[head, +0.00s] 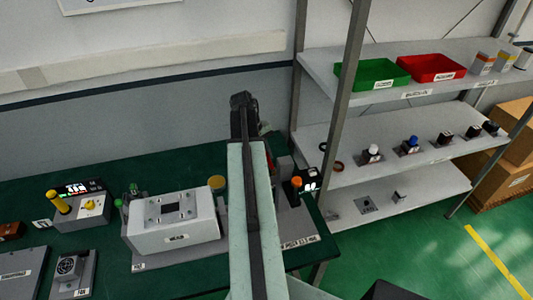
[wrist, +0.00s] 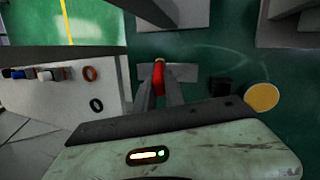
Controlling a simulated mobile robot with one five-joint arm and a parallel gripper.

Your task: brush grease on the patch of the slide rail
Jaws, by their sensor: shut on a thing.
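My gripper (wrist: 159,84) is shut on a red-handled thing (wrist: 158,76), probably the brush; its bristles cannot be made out. In the head view my arm hides the gripper. A round yellow-topped tin (head: 217,183), possibly the grease, stands on the green bench behind a white block; a yellow disc (wrist: 262,97) right of the gripper in the wrist view looks like the same tin. The white block (head: 175,222) has a dark square on its top. I cannot tell for certain which part is the slide rail or its patch.
A device with a yellow lever (head: 60,203) and a fan unit (head: 72,272) stand on the bench at left. An orange-topped post (head: 296,182) stands right of my arm. A metal shelf (head: 400,185) with green and red trays stands at right.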

